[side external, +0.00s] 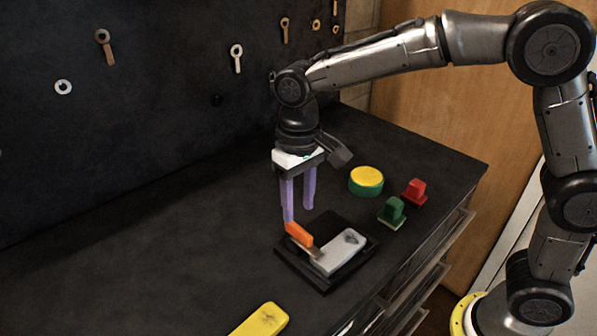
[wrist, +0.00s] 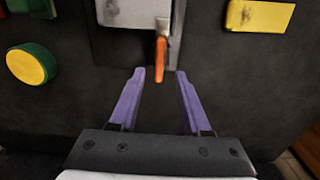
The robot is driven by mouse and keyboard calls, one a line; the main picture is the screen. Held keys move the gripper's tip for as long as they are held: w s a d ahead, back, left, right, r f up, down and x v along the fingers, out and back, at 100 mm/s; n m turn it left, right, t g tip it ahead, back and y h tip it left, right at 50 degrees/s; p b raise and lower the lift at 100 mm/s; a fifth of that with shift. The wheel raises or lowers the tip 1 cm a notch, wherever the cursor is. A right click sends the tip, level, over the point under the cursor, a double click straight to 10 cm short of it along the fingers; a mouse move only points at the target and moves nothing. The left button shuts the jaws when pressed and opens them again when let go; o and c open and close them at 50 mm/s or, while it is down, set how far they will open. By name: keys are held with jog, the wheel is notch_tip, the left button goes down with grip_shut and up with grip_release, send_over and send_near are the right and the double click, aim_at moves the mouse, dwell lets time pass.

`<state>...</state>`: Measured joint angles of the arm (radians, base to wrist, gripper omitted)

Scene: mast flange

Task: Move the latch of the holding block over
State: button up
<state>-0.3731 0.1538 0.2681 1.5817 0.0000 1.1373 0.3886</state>
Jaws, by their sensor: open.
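The holding block shows in the side external view as a black base (side external: 318,285) with a light grey body (side external: 340,252) on it. In the wrist view its grey body (wrist: 128,12) is at the top. The latch has an orange handle (side external: 299,234) at the block's left end; the handle also shows in the wrist view (wrist: 161,60). My gripper (side external: 298,213) has purple fingers, open and empty, pointing down close to the orange handle. In the wrist view my fingertips (wrist: 159,73) lie on either side of the line of the handle, with the handle's end between or just beyond them.
A yellow-topped green disc (side external: 366,180), a red block (side external: 414,192) and a green block (side external: 392,212) stand right of and behind the holding block. A yellow bar (side external: 260,320) lies at the front. The bench (side external: 170,250) is clear to the left. Tools hang on the dark back wall.

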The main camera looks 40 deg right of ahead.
aim_at(300, 226)
notch_tip(300, 226, up, 8)
jog(key=shift+f, duration=0.1)
dwell(0.4)
jog(key=s+d+r+m+t, duration=0.2)
jog(key=s+d+r+t, duration=0.1)
jog(key=s+d+r, duration=0.55)
jog(key=s+d+f+n+t, duration=0.2)
jog(key=s+d+f, duration=0.4)
jog(key=s+f, duration=0.5)
jog(key=shift+s+d+f+t, duration=0.15)
jog(key=shift+s+f+t, duration=0.15)
jog(key=shift+s, duration=0.65)
jog(key=shift+r, duration=0.1)
